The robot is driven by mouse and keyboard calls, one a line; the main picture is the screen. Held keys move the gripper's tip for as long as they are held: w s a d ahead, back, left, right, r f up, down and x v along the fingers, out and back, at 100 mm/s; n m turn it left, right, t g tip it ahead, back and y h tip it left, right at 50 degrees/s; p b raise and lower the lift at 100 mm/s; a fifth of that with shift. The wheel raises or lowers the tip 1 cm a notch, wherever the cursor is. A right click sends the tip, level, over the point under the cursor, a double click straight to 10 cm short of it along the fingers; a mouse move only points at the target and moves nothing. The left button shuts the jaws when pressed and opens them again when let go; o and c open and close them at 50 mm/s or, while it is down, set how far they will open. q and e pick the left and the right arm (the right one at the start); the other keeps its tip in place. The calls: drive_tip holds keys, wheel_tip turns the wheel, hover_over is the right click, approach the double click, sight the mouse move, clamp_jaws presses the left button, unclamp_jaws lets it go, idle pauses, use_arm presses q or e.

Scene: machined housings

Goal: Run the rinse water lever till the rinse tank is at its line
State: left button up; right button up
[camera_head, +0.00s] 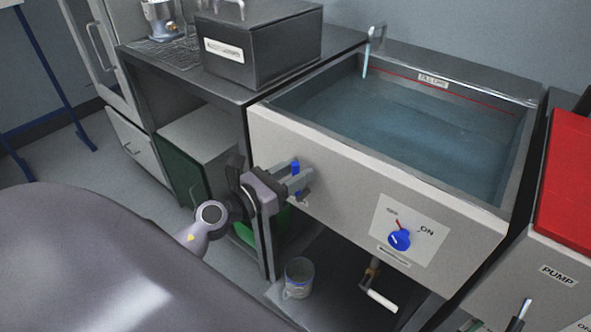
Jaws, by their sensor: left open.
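The rinse tank (365,172) is a light grey basin holding bluish water (400,125). A red line (465,97) runs along its inner back wall under a label that looks like "FILL LINE" (433,80). The water surface lies below this line. A pale blue stream (366,62) hangs from the spout (376,37) at the back left. A blue knob (400,240) with a red pointer and an "ON" mark is on the front panel. My left gripper (299,181) is open at the front's left, beside a small blue part (295,168), contact unclear. My right gripper is out of view.
A dark box (262,48) stands on the counter left of the tank. A red-topped pump cabinet (567,190) stands close on the right. Below the tank are a clear mug (298,278) and a pipe with a white handle (379,299). Open floor lies at left.

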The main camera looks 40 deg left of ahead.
use_arm(q)
drive_tip(key=shift+w, duration=0.15)
drive_tip(key=shift+c, duration=0.3)
clamp_jaws()
drive_tip(key=shift+a+f, duration=0.1)
drive_tip(key=shift+f, duration=0.05)
drive_tip(key=a+f+n+t+y+b, duration=0.2)
drive_tip(key=a+f+n+b, duration=0.5)
drive_tip(key=n, duration=1.2)
drive_tip(key=shift+w+f+t+y, duration=0.25)
drive_tip(key=shift+f+t+y, duration=0.2)
drive_tip(key=shift+y, duration=0.15)
drive_tip(key=shift+f, duration=0.1)
